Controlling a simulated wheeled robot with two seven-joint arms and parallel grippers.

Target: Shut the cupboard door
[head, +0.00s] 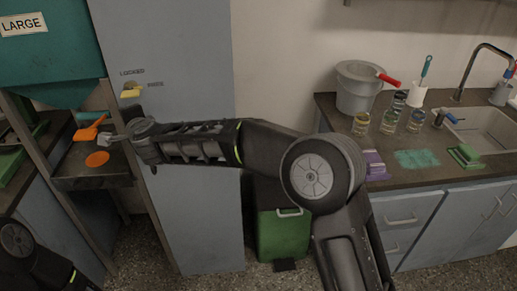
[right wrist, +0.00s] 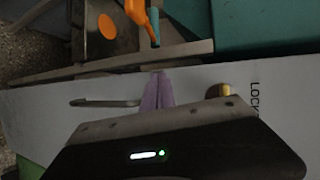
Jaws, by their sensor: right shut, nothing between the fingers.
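The tall grey-blue cupboard (head: 190,215) stands left of centre, with its door face (right wrist: 40,115) also in the right wrist view. A yellow latch knob (head: 131,92) sits between the words LOCKED and FREE. A grey bar handle (right wrist: 105,103) and the brass-coloured knob (right wrist: 219,90) flank my fingers in the wrist view. My right gripper (head: 112,138) is shut and empty at the cupboard's left edge; its purple fingers (right wrist: 157,92) lie over the door face near that edge. I cannot tell whether they touch it or whether the door stands slightly ajar. My left gripper is out of view.
Left of the cupboard, a metal stand (head: 95,183) carries an orange scoop (head: 90,131) below a teal hopper (head: 60,60). A green bin (head: 283,235) is behind my right arm. At right, a counter (head: 335,112) holds a bucket (head: 358,88), jars and a sink.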

